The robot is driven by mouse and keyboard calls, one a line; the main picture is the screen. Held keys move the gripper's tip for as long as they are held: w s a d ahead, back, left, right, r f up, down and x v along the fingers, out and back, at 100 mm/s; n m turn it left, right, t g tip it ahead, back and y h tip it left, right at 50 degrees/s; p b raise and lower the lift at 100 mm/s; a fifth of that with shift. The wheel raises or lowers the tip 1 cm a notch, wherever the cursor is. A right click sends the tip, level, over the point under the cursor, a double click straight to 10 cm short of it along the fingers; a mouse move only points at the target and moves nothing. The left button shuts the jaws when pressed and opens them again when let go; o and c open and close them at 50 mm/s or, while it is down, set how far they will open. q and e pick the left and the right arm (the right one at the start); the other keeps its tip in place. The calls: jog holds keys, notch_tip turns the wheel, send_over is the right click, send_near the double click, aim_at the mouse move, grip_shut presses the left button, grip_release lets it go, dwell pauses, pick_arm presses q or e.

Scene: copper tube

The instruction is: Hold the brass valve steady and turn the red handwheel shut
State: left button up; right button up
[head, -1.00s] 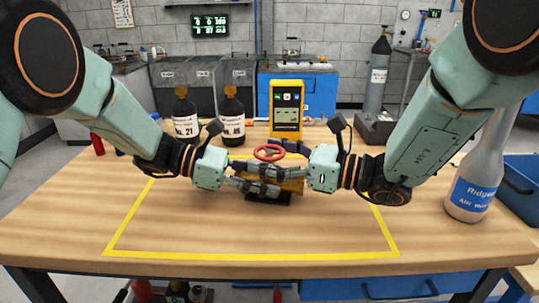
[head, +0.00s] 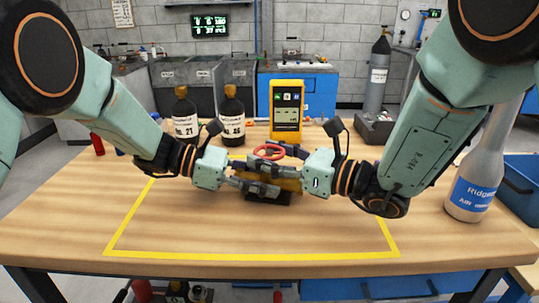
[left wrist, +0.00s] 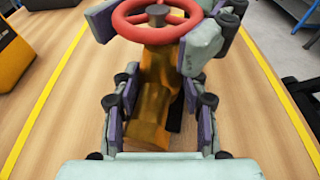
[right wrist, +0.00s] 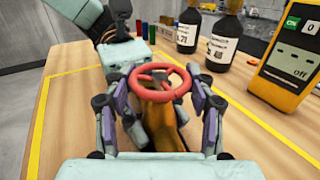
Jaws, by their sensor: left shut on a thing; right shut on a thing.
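The brass valve (head: 288,185) stands on a small dark base (head: 266,198) near the middle of the table. Its body also shows in the left wrist view (left wrist: 147,120). The red handwheel (head: 269,152) sits on top of it, also seen in the right wrist view (right wrist: 137,87). My left gripper (left wrist: 162,95) is shut on the valve body, a finger on each side. My right gripper (right wrist: 162,85) comes from the right and is shut on the handwheel, its fingers at opposite sides of the rim. In the head view the grippers' fingers overlap and hide much of the valve.
A yellow meter (head: 286,108) and two brown bottles (head: 186,128) (head: 232,128) stand behind the valve. A grey bottle with a blue label (head: 474,185) stands at the right. The table front inside the yellow tape (head: 250,256) is clear.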

jog(key=shift+m+t+h, duration=0.4)
jog(key=shift+m+t, duration=0.1)
jog(key=shift+t, duration=0.2)
jog(key=o, duration=1.2)
jog(key=shift+v, duration=6)
pick_arm(q)
jog(key=o, duration=0.9)
